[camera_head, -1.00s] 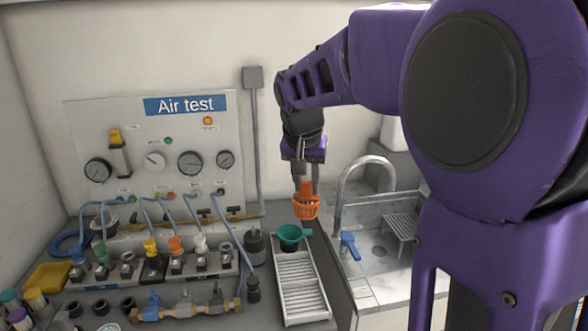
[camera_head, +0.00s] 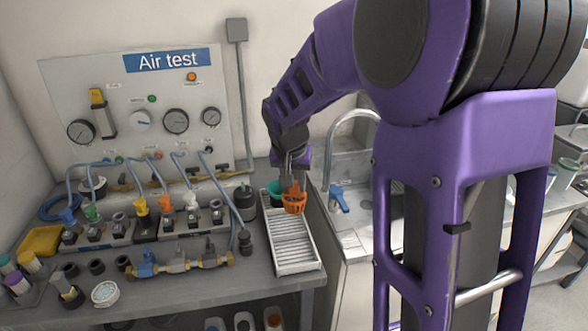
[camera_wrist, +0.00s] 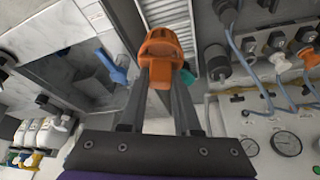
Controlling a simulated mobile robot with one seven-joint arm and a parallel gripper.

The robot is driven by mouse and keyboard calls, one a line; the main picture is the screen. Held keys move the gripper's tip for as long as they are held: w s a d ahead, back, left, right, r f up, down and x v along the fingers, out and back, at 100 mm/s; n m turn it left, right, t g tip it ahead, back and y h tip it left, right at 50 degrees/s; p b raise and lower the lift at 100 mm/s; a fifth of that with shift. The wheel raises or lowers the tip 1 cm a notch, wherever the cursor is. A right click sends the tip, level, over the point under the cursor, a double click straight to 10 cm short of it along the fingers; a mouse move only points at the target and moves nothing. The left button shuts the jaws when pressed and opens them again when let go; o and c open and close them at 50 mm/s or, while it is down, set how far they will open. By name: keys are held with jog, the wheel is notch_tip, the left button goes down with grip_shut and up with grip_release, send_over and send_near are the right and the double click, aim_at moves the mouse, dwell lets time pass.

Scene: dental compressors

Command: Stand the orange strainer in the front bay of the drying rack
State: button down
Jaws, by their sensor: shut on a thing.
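The orange strainer (camera_head: 294,203) is held in my gripper (camera_head: 290,184) above the back part of the drying rack. In the wrist view the strainer (camera_wrist: 160,50) sits between the two fingertips, which are shut on its orange handle. The drying rack (camera_head: 291,269) is a white slatted tray on the counter, left of the sink. A green strainer (camera_head: 274,190) is at the rack's far end, partly hidden behind the orange one. The front part of the rack looks empty.
The sink with a curved tap and a blue lever (camera_head: 339,198) lies just right of the rack. A dark cylinder (camera_head: 245,203) and the hoses and fittings of the air test panel (camera_head: 140,110) stand to the left.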

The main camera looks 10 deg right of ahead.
notch_tip(320, 180, down, 14)
jog(key=b, duration=0.6)
jog(key=shift+f+b, duration=0.25)
jog(key=shift+b, duration=0.1)
jog(key=shift+f+b, duration=1.25)
jog(key=shift+b, duration=0.1)
jog(key=c, duration=0.5)
grip_release()
jog(key=shift+c, duration=0.2)
jog(key=c, duration=0.4)
jog(key=shift+r, duration=0.1)
